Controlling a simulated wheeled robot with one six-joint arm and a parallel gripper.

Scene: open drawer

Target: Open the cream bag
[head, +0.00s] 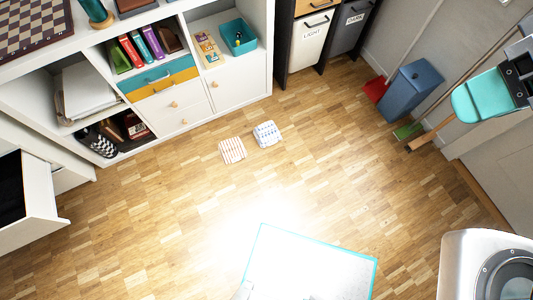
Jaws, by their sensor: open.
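The cream bag (307,48) hangs in a dark frame at the top of the head view, right of the white shelf unit. Its front carries the word LIGHT and has a dark handle near the top. The front looks upright and closed, and its inside does not show. My gripper is not clearly in view.
A grey bag (346,38) marked DARK hangs right of the cream one. Two small folded cloths (232,150) (267,134) lie on the wooden floor. A blue bin (409,90) stands at the right. An open white drawer (38,208) juts out at left.

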